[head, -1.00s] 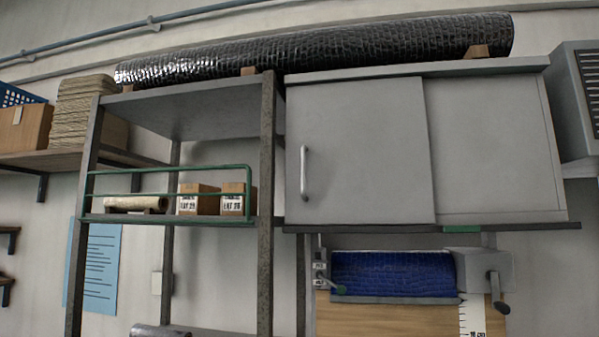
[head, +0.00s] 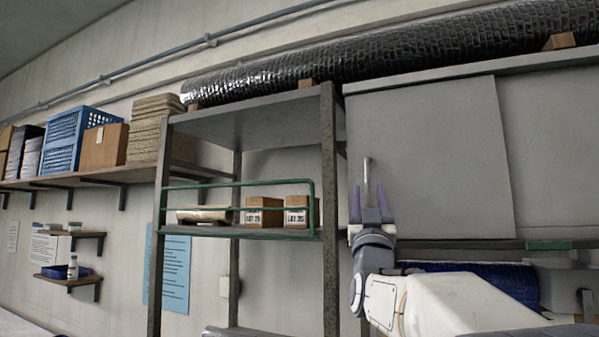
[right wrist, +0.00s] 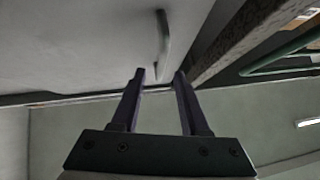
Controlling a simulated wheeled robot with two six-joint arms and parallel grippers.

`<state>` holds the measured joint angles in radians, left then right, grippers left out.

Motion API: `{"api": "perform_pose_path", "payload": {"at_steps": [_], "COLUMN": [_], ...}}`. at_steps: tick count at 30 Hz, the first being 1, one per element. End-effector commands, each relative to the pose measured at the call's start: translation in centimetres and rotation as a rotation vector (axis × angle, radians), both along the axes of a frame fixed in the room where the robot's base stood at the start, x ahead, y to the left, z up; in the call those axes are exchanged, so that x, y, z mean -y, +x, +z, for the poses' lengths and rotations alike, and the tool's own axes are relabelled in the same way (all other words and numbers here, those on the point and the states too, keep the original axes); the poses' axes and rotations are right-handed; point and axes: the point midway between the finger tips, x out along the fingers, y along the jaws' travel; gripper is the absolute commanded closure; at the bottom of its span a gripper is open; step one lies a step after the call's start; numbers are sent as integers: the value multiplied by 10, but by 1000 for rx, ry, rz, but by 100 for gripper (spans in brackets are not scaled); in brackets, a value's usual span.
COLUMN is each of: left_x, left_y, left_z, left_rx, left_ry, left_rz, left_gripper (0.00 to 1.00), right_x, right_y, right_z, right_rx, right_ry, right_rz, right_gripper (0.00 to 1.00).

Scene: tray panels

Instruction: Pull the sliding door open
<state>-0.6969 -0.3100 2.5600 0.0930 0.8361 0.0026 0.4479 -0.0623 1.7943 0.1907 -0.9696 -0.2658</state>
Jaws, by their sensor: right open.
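The grey sliding door (head: 430,150) of the wall cabinet covers its left part and looks closed. A pale vertical bar handle (head: 367,172) is on the door's left side. My right gripper (head: 370,192) is open, pointing up, with its two purple fingers on either side of the handle's lower part in the head view. In the right wrist view the handle (right wrist: 163,42) rises beyond the gap between the fingertips (right wrist: 159,74), with its lower end near that gap. Whether a finger touches it I cannot tell. My left gripper is not in view.
A metal rack post (head: 329,210) stands close left of the door and my right gripper. A green rail (head: 240,184) fronts the rack shelf with boxes. A dark quilted roll (head: 400,55) lies on top. A blue roll (head: 490,283) sits below the cabinet, behind my arm.

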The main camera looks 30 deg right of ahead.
Motion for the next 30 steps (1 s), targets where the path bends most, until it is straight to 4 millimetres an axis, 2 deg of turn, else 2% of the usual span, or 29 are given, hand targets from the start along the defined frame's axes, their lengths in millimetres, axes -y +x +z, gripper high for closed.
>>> {"api": "perform_pose_path", "payload": {"at_steps": [1, 6, 20, 21, 23, 24, 30], "left_x": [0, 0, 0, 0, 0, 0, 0], "left_y": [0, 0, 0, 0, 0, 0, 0], "left_z": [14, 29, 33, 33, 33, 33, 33], "left_rx": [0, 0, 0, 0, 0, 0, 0], "left_ry": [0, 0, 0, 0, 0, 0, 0], "left_rz": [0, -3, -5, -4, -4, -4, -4], "left_gripper": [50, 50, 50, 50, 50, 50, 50], "right_x": [5, 15, 20, 20, 20, 20, 20], "right_y": [6, 19, 25, 25, 25, 25, 25], "right_z": [13, 27, 31, 31, 31, 31, 31], "right_rx": [-2, -2, -2, -2, -2, -2, -2], "right_ry": [1, 1, 1, 1, 1, 1, 1], "right_rz": [-1, 1, 1, 1, 1, 1, 1], "right_gripper": [55, 55, 55, 71, 94, 100, 100]}}
